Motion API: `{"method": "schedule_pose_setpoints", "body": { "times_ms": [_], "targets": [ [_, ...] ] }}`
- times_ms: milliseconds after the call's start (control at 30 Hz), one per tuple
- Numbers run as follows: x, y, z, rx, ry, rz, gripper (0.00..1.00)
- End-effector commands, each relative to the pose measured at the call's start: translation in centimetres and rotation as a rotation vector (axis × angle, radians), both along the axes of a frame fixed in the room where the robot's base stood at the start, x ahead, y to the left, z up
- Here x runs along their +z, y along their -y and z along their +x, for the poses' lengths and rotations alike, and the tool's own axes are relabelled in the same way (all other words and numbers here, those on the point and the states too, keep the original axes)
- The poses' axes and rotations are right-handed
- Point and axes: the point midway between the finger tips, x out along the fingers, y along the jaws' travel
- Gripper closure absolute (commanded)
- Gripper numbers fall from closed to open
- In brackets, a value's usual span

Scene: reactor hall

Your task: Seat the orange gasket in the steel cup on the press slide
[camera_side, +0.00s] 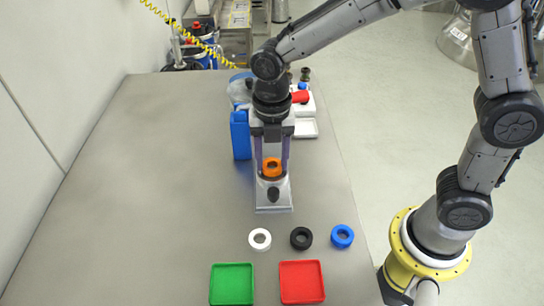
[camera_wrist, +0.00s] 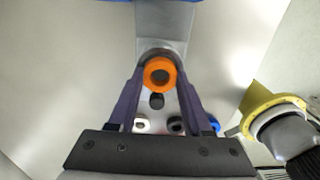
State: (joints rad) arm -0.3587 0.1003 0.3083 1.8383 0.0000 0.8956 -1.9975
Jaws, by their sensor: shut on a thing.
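The orange gasket (camera_side: 272,167) is a thick ring, also seen in the wrist view (camera_wrist: 149,73). My gripper (camera_side: 272,171) points down with its two purple fingers shut on the gasket's sides. The press slide (camera_side: 264,205) is a light metal plate with a dark knob (camera_side: 273,194) toward its front end. The steel cup (camera_wrist: 151,52) shows as a grey rounded rim just behind the gasket in the wrist view. The gasket hides most of the cup. I cannot tell whether the gasket touches the cup or hangs above it.
White (camera_side: 260,239), black (camera_side: 301,238) and blue (camera_side: 342,236) rings lie in front of the slide. Green (camera_side: 231,284) and red (camera_side: 302,282) trays stand nearer. The table's left side (camera_side: 140,190) is clear.

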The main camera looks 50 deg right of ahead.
Motion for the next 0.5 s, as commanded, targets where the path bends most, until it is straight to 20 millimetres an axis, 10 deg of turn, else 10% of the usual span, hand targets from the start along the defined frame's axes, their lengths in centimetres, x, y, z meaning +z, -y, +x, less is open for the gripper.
{"method": "schedule_pose_setpoints", "body": {
  "times_ms": [500],
  "targets": [
    [-0.59,0.00,0.01,0.000,0.000,0.000,1.00]
  ]
}}
